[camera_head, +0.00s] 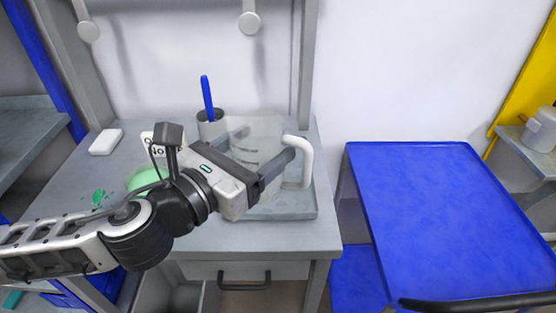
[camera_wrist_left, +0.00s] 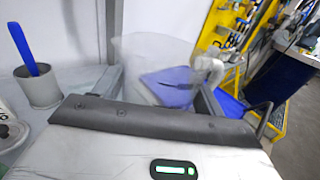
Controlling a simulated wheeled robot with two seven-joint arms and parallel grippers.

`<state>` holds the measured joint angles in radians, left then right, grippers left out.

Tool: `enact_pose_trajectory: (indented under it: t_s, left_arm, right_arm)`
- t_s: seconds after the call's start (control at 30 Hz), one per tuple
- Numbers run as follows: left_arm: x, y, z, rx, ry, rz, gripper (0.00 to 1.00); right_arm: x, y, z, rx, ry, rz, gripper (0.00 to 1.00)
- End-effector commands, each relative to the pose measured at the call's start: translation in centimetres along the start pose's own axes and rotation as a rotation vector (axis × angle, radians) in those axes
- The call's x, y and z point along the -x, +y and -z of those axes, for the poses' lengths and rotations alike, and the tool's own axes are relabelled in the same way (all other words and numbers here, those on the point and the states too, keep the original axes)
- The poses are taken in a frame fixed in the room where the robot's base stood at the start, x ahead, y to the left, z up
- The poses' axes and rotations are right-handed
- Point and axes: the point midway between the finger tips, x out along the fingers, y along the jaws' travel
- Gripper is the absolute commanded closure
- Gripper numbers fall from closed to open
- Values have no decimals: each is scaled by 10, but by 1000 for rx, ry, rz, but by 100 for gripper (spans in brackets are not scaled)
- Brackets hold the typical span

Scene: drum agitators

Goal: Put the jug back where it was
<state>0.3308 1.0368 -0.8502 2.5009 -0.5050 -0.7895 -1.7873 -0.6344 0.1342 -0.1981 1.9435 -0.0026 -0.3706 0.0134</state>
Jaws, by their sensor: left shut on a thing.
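The clear jug (camera_head: 258,138) with a white handle (camera_head: 303,165) is upright at the right part of the grey bench. It is over a shallow grey tray (camera_head: 295,212); I cannot tell whether its base touches the tray. My left gripper (camera_head: 277,170) is shut on the jug, in front of its body and close to the handle. The arm hides the jug's lower part. In the left wrist view the clear jug (camera_wrist_left: 150,58) shows just beyond the gripper, its handle (camera_wrist_left: 208,72) to the right. My right gripper is not in view.
A grey cup (camera_head: 211,125) with a blue tool stands behind the arm, left of the jug. A white block (camera_head: 106,142) and a green round thing (camera_head: 143,179) lie further left. A blue-topped cart (camera_head: 440,215), bare on top, is right of the bench.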

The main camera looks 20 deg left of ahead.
Motion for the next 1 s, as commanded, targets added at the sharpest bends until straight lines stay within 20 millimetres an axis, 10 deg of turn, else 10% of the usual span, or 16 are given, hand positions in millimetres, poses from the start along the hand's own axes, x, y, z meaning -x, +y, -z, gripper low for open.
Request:
enact_pose_trajectory:
  t_s: [0.23,0.6,1.0]
  left_arm:
    - [-17,11,17,-3,-10,12,56]
    - [-87,59,58,6,2,10,56]
    - [-113,76,95,3,-2,13,56]
  right_arm:
    - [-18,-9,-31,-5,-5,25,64]
    - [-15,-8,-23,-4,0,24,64]
    - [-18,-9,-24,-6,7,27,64]
